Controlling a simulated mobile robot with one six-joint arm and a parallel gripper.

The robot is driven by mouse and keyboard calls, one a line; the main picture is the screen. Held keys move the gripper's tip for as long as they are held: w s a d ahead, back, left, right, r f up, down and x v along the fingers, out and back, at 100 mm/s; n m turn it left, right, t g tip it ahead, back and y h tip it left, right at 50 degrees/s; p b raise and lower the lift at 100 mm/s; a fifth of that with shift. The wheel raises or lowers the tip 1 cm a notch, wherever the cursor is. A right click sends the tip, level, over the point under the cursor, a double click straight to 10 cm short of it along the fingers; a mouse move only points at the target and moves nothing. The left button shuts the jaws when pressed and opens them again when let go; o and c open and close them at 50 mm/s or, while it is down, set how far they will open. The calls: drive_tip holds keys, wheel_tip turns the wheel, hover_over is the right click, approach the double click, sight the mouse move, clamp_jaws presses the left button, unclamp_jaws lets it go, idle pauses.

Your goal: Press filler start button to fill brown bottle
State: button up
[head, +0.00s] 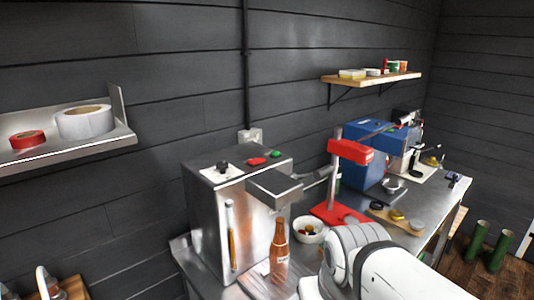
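A steel filler machine (207,215) stands on the metal bench in the head view. Its top carries a green button (275,154), a red button (257,161) and a black knob (222,167) on a white plate. A steel filling head (275,187) juts out from its front. A brown bottle (279,255) stands upright in front of the machine, below the filling head. I cannot tell whether the bottle's mouth touches it. My white arm fills the lower right, right of the bottle. My gripper is not visible.
A white bowl (308,229) with small coloured things sits behind the bottle. A red bench tool (349,152) and a blue machine (370,160) stand farther right. A wall shelf (70,150) with tape rolls is at left. Another shelf (370,79) hangs above the bench.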

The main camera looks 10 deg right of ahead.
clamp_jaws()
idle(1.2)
